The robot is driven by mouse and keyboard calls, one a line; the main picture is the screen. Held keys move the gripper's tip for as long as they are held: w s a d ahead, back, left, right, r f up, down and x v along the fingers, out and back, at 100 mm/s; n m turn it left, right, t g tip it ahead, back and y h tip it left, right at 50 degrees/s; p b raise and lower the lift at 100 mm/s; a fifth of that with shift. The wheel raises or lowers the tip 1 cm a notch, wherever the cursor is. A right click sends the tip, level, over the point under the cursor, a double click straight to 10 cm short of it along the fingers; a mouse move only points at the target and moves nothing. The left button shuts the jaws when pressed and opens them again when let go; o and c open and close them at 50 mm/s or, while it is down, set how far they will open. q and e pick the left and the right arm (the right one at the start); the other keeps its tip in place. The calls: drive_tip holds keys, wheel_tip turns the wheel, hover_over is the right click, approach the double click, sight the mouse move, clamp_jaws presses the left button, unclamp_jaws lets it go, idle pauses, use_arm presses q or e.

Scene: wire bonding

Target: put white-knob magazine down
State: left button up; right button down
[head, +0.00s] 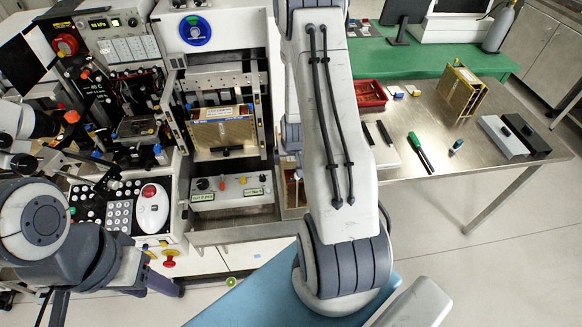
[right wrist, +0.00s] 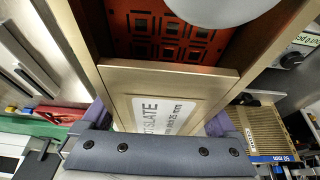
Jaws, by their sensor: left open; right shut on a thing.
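My right gripper (right wrist: 162,122) is shut on a brass-coloured magazine (right wrist: 115,82), with a purple finger on each side. A white label on its near wall reads partly "SLATE" and "15 mm". Its open side shows orange-red slotted parts within, and a pale round shape, perhaps the white knob, covers part of them. In the head view my right arm hides the right gripper; I cannot tell the held magazine's height or whether it touches anything. My left gripper (head: 150,283) is low at the left in the head view, open and apart from the magazines.
Another brass magazine (head: 222,133) sits in the machine bay; it also shows in the right wrist view (right wrist: 255,130). A third magazine (head: 461,92) stands on the steel table (head: 440,185). A red tray (head: 369,95), a green pen (head: 420,152) and grey and black blocks (head: 503,137) lie there.

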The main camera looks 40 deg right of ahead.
drive_tip(key=shift+a+f+p, duration=0.15)
drive_tip(key=shift+f+p, duration=0.5)
drive_tip(key=shift+f, duration=1.4)
drive_tip(key=shift+f, duration=0.15)
unclamp_jaws()
